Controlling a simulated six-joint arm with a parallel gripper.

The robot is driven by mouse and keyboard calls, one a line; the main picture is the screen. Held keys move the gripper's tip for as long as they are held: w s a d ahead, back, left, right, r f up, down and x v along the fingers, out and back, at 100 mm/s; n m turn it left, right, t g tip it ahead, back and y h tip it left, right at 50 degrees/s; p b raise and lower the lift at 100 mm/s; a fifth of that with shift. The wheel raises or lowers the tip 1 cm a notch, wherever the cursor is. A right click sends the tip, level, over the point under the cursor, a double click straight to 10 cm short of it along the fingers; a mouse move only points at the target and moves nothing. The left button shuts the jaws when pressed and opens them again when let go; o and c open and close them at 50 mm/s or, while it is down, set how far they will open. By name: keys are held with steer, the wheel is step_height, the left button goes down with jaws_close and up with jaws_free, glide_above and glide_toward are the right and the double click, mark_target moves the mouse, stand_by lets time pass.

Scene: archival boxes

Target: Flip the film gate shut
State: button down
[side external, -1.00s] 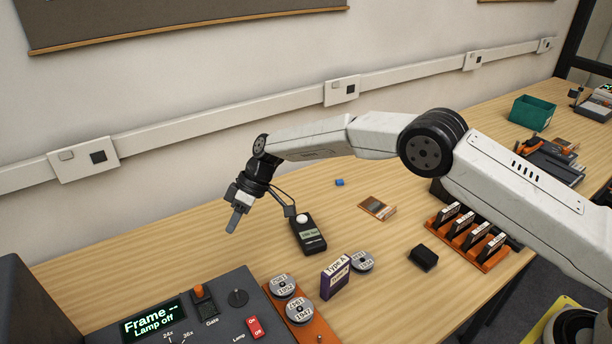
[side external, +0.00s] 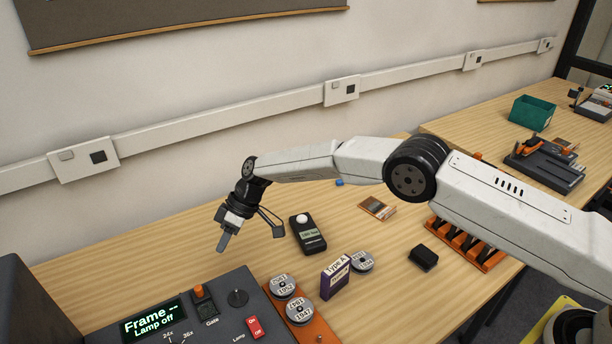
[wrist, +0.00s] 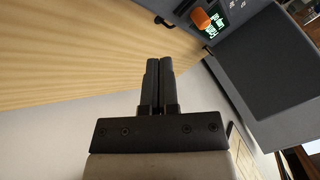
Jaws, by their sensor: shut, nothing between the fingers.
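The film gate is the part labelled Gate on the dark grey console, with an orange-topped lever (side external: 199,292) that stands up beside the display. The orange piece also shows at the top of the wrist view (wrist: 201,18). The console's display (side external: 153,318) reads "Frame --" and "Lamp off". My gripper (side external: 223,243) is shut and empty, pointing down above the table behind the console, apart from the gate. In the wrist view its two dark fingers (wrist: 158,75) lie together. The gate's lower part is too small to make out.
A black knob (side external: 238,298) and a red lamp switch (side external: 254,328) sit right of the gate. Film cans (side external: 283,286) stand on an orange tray beside the console. A light meter (side external: 308,234) and a purple box (side external: 335,277) are further right. The table left of my gripper is clear.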

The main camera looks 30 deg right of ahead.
mark_target(207, 307)
steer(key=shift+x, duration=2.35)
steer(key=shift+s+a+f, duration=0.1)
steer(key=shift+a, duration=0.1)
steer(key=shift+s+a, duration=1.25)
steer(key=shift+s, duration=0.1)
steer(key=shift+s, duration=0.15)
steer(key=shift+s+a, duration=0.1)
steer(key=shift+s, duration=2.05)
